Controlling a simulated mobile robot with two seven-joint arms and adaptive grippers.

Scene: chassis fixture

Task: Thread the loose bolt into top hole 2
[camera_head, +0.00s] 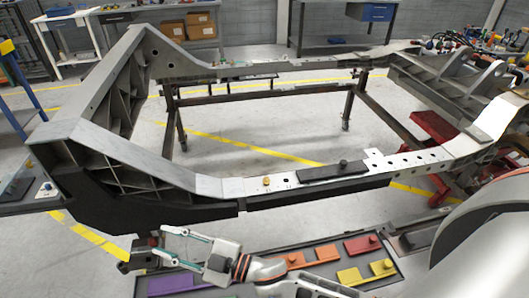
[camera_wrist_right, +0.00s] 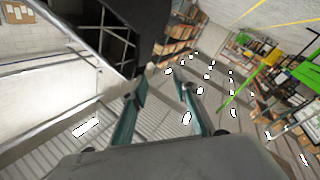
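The grey metal chassis (camera_head: 208,185) spans the head view, with a row of holes along the top of its near rail. A small tan bolt-like piece (camera_head: 266,182) stands upright on that rail, beside a dark hole (camera_head: 285,181). A dark knob (camera_head: 343,164) stands on a black plate (camera_head: 318,173) further right; I cannot tell which piece is the loose bolt or which hole is number 2. My left gripper is not visible.
A dark tray (camera_head: 318,239) in front of the rail holds purple (camera_head: 172,284), orange (camera_head: 324,253), red (camera_head: 354,248) and yellow (camera_head: 349,276) plates, some with knobs. A side table (camera_head: 40,202) stands at the left. The floor inside the frame is open.

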